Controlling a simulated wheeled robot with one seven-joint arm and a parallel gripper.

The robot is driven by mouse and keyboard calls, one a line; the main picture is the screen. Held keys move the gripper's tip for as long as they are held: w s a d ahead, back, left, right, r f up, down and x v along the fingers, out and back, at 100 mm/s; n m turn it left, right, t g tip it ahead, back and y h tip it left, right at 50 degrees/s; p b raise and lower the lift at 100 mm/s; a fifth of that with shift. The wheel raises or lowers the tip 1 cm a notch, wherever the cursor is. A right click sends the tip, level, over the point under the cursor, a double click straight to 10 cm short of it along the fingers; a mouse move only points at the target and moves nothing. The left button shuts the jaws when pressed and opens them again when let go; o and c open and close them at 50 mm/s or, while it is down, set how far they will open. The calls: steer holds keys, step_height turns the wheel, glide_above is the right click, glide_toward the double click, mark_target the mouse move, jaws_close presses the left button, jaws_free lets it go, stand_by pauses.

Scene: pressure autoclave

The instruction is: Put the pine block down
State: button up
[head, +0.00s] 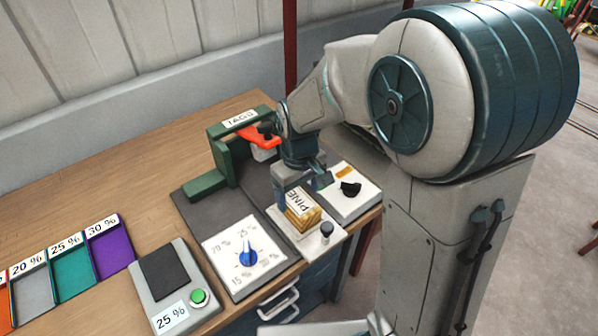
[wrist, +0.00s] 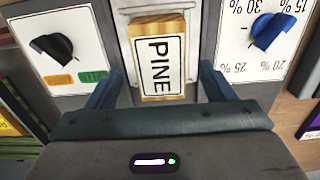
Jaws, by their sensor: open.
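The pine block (head: 303,215) is a yellow-brown wooden block with a white label reading PINE. It rests on a light plate (head: 325,238) near the front edge of the bench. In the wrist view the pine block (wrist: 158,62) lies between my fingers, with a visible gap on each side. My gripper (head: 297,190) is open just above and around the block. Its two blue fingers also show in the wrist view (wrist: 160,88), not touching the block. The underside of the block is hidden.
A dial panel with a blue knob (head: 247,257) is left of the block, and a panel with a black knob (head: 349,188) is right. A green TAGS holder (head: 228,150) stands behind. A grey device with a green button (head: 199,297) and coloured trays (head: 72,262) lie left.

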mark_target(299, 202)
step_height(299, 202, up, 8)
steer(key=s+d+r+m+t, duration=0.1)
steer(key=s+d+m+t, duration=0.2)
steer(key=s+d, duration=0.9)
steer(key=m, duration=0.3)
steer(key=shift+s+r+m, duration=0.35)
steer(key=shift+m, duration=0.05)
